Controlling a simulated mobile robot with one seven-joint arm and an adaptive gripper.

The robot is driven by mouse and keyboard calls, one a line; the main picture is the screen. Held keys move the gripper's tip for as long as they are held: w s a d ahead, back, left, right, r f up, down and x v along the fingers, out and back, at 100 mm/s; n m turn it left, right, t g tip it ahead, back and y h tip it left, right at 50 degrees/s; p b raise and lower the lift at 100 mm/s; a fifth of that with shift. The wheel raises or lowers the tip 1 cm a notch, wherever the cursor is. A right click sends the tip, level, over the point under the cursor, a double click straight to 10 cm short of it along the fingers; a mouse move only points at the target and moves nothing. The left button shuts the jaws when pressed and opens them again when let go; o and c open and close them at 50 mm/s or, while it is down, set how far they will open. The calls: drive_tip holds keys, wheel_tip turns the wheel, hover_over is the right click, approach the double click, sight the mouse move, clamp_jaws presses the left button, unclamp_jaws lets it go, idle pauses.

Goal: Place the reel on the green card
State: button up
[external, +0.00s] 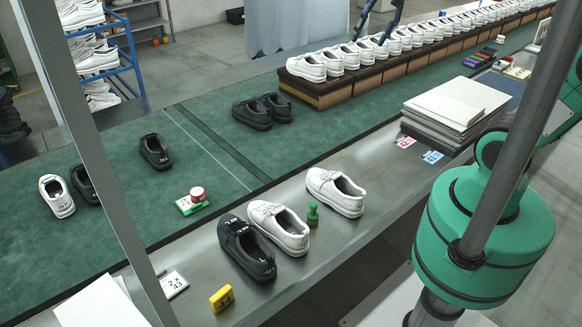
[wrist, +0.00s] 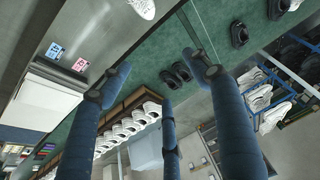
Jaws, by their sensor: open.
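The red and white reel (external: 197,193) stands on the green card (external: 185,207), toward the card's right end, on the green belt in the external view. Neither shows in the wrist view. My gripper (external: 378,28) is partly in view at the top of the external view, far from the reel, its upper part cut off. In the wrist view my gripper (wrist: 158,74) has its blue fingers spread apart, open, with nothing between them.
Black shoes (external: 252,112) and white shoes (external: 335,190) stand around the belt and metal bench. A green stamp-like piece (external: 313,215), a yellow tag (external: 221,298) and a stack of white boards (external: 455,105) are on the bench. A long shoe row (external: 390,45) stands behind.

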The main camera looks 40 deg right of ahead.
drive_tip(key=s+d+f, duration=0.1)
drive_tip(key=s+d, duration=0.1)
drive_tip(key=s, duration=0.5)
drive_tip(key=s+d+f+t, duration=0.1)
drive_tip(key=s+d+f, duration=0.1)
drive_tip(key=s, duration=0.4)
drive_tip(key=shift+s+d+f+m, duration=0.15)
drive_tip(key=shift+s+d+m, duration=0.15)
drive_tip(key=shift+s+d, duration=0.1)
wheel_tip(320, 180, down, 5)
drive_tip(key=b, duration=0.4)
drive_tip(key=shift+b, duration=0.4)
